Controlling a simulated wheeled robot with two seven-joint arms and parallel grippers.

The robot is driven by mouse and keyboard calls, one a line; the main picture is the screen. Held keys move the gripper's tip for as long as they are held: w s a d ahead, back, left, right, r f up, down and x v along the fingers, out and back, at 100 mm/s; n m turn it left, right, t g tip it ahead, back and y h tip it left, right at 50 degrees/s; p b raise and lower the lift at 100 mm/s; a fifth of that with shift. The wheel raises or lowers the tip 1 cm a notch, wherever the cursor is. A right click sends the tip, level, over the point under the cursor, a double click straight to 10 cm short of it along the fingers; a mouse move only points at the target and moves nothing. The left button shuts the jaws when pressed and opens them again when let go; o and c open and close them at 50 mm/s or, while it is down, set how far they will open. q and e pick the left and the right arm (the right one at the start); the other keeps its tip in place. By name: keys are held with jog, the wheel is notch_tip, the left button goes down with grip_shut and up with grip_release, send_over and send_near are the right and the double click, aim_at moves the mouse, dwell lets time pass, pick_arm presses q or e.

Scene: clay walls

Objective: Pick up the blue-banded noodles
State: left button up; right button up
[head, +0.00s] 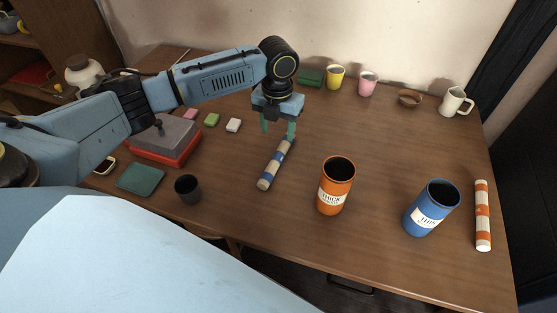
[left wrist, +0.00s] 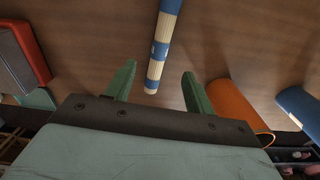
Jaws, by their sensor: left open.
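The blue-banded noodles (head: 275,164) are a pale bundle with blue bands, lying on the table near its middle. In the left wrist view the bundle (left wrist: 162,45) runs down from the top edge, its near end between the lines of my fingers. My left gripper (head: 278,130) is open and empty, with green fingers over the far end of the bundle. In the left wrist view both fingers of this gripper (left wrist: 158,80) are spread apart. I cannot tell the exact height above the bundle. My right gripper is not in view.
An orange canister (head: 335,186) stands close right of the bundle, a blue canister (head: 431,208) farther right. Orange-banded noodles (head: 482,216) lie near the right edge. A dark cup (head: 188,189) stands left. Cups line the back. The wooden table (head: 390,145) is clear behind the canisters.

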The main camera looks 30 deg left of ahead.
aim_at(277, 155)
pick_arm(q)
notch_tip(277, 155, down, 3)
jog(key=shift+f+b, duration=0.2)
jog(key=shift+b, duration=0.1)
jog(key=shift+f, duration=0.9)
jog(key=f, duration=0.1)
jog(key=f+b, duration=0.1)
jog(key=f, duration=0.1)
jog(key=shift+s+d+f, duration=0.1)
jog(key=shift+s+f, duration=0.15)
jog(key=shift+f, duration=0.05)
jog(key=shift+f+b, duration=0.3)
jog(key=shift+f, duration=0.15)
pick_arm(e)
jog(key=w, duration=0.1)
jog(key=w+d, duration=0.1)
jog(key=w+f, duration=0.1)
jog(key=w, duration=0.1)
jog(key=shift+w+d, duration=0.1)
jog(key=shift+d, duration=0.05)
pick_arm(q)
jog(key=c, duration=1.1)
